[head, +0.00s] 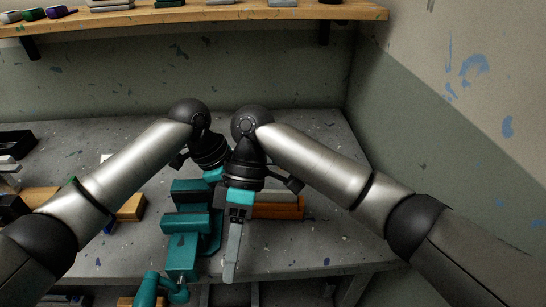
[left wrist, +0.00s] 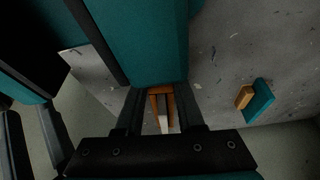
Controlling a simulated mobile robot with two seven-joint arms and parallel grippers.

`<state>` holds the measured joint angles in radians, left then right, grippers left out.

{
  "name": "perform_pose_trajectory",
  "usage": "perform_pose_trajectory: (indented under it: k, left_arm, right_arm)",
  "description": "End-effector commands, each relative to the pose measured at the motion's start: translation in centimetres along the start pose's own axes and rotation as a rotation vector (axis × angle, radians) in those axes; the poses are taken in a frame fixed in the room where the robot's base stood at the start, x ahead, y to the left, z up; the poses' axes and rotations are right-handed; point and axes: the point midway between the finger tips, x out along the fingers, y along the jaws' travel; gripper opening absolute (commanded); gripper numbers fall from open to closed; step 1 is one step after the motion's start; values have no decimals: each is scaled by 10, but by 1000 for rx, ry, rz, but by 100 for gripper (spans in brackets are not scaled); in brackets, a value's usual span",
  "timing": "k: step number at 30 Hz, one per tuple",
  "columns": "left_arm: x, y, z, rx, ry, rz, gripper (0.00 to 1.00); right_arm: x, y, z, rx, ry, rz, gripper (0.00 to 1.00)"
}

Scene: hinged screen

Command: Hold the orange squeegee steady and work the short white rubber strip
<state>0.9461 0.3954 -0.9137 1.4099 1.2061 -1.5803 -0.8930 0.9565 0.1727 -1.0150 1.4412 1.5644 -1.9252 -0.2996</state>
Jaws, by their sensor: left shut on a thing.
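The orange squeegee (left wrist: 160,92) shows between the jaws of my left gripper (left wrist: 162,108) in the left wrist view, and the jaws are shut on it. A short white strip (left wrist: 164,124) shows at its lower end. In the head view an orange bar (head: 278,206) lies to the right of my right gripper (head: 238,200). My right gripper points down above the bench, close beside the left one, with a long grey piece (head: 233,250) below it. Its jaw opening cannot be made out. My left gripper (head: 213,174) is partly hidden behind the right one in the head view.
A teal vise (head: 183,258) stands at the front of the grey workbench (head: 322,240). A yellow-brown block (head: 131,208) lies left of it, and dark boxes (head: 16,142) at the far left. A wooden shelf (head: 300,12) runs above. The bench's right part is clear.

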Motion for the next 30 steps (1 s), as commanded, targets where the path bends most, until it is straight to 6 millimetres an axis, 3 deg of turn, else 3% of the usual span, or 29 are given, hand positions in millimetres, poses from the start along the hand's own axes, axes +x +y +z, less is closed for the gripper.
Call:
perform_pose_trajectory:
  k: [1,9,15,20,30]
  left_arm:
    - [6,3,4,-4,-9,13,0]
    - [6,3,4,-4,-10,12,0]
    - [6,3,4,-4,-10,12,0]
    - [6,3,4,-4,-10,13,0]
    - [6,3,4,-4,-10,13,0]
  right_arm:
    - [-20,10,4,4,-12,63,40]
    - [-113,53,29,22,-110,427,40]
    - [-155,66,41,35,-164,596,40]
    - [-161,70,44,38,-175,630,40]
    - [-136,87,50,39,-176,625,40]
